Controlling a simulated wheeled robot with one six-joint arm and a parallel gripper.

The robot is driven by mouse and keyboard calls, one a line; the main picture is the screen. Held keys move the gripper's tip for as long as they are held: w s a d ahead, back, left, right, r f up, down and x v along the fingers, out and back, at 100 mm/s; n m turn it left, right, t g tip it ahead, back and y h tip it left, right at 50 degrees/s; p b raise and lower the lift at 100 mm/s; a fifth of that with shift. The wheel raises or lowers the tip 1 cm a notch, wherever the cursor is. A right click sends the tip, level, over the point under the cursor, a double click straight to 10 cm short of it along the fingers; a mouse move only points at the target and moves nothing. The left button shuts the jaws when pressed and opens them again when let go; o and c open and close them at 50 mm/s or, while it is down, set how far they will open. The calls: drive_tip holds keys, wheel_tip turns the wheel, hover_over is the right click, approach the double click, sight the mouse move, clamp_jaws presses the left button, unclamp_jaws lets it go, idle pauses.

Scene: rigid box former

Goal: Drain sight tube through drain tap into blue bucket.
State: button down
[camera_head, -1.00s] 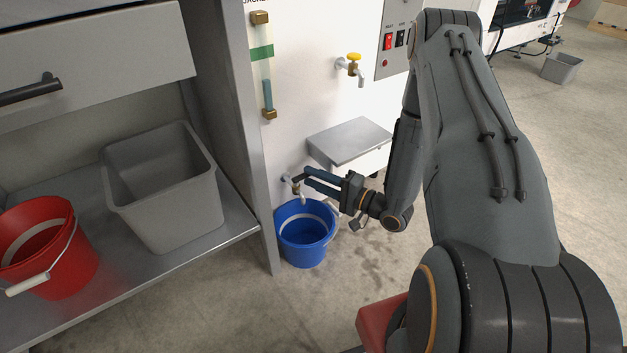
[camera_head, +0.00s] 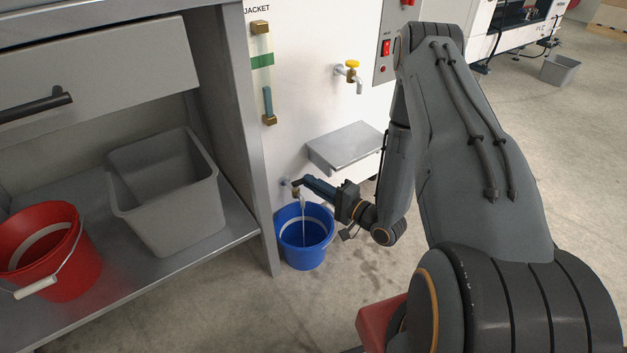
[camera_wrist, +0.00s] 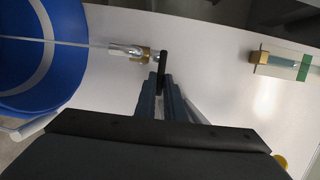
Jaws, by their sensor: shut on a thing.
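The sight tube (camera_head: 266,84) is mounted on the white panel between brass fittings, with a green band. Its bluish liquid column stands below the band; in the wrist view, part of the tube (camera_wrist: 282,65) shows at right. The drain tap (camera_head: 297,191) is low on the panel, with a brass body in the wrist view (camera_wrist: 140,53). My gripper (camera_head: 305,184) is shut on its dark lever (camera_wrist: 163,70); the fingers partly hide it. A thin stream runs from the spout into the blue bucket (camera_head: 301,257), which stands upright on the floor under the tap.
A yellow-handled tap (camera_head: 353,68) is higher on the panel, above a grey metal shelf (camera_head: 345,147). A switch box (camera_head: 392,45) is beside it. A red bucket (camera_head: 70,270) and a grey bin (camera_head: 175,215) stand on the bench's lower shelf at left.

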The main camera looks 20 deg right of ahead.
sight(299, 196)
drive_tip(key=shift+s+a+m+g+h+p, duration=0.25)
drive_tip(key=shift+s+a+m+h+p, duration=0.5)
drive_tip(key=shift+m+h+p, duration=2.2)
drive_tip(key=shift+s+a+m+g+h+p, duration=0.35)
drive_tip(key=shift+a+m+h+p, duration=1.25)
drive_tip(key=shift+h, duration=2.65)
drive_tip(key=shift+s+a+m+g+h+p, duration=0.1)
drive_tip(key=shift+s+a+m+h+p, duration=0.45)
drive_tip(key=shift+m+h+p, duration=2)
drive_tip(key=shift+s+d+m+h+b, duration=0.2)
drive_tip(key=shift+m+h+b, duration=0.4)
drive_tip(key=shift+h, duration=0.65)
drive_tip(key=c, duration=1.8)
unclamp_jaws()
drive_tip(key=shift+c, duration=0.2)
drive_tip(key=shift+d, duration=0.1)
